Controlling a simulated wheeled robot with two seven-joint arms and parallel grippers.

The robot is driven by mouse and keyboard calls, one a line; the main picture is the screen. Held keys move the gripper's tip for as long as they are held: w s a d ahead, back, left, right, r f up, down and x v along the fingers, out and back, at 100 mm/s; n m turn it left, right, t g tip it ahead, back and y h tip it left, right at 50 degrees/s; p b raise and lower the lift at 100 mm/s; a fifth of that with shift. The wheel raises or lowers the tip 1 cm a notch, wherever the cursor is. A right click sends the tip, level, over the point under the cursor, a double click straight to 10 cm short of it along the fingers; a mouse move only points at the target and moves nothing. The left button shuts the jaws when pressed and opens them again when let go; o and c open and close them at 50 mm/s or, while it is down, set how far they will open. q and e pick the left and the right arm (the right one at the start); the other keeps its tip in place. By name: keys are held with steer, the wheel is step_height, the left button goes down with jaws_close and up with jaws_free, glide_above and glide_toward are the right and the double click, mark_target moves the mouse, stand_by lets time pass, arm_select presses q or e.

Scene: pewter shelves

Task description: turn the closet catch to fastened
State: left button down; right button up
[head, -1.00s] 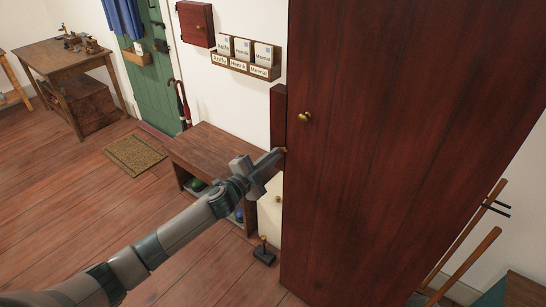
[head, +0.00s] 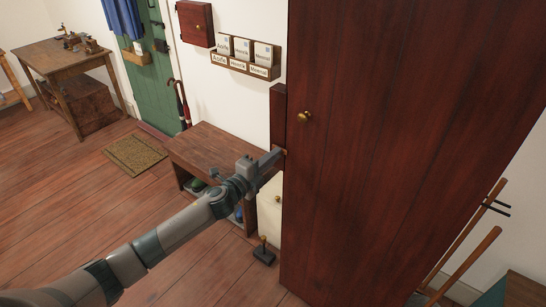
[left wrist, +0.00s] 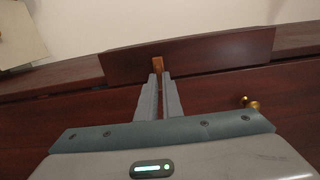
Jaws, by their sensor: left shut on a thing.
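The closet (head: 400,150) is a tall dark red-brown wooden cabinet filling the right half of the head view. My left gripper (head: 279,153) reaches the catch from the left. My right gripper is not in view.
A low wooden bench (head: 210,145) stands left of the closet, behind my left arm. A small dark stand (head: 264,252) is on the floor by the closet's foot. A card rack (head: 245,65) hangs on the wall. Open floor lies at the left.

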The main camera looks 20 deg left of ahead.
arm_select(q)
steer(key=shift+f, duration=0.1)
steer(key=c, duration=1.9)
jaws_free()
steer(key=shift+s, duration=0.15)
steer(key=shift+b+v, duration=2.45)
steer(key=shift+v, duration=6.2)
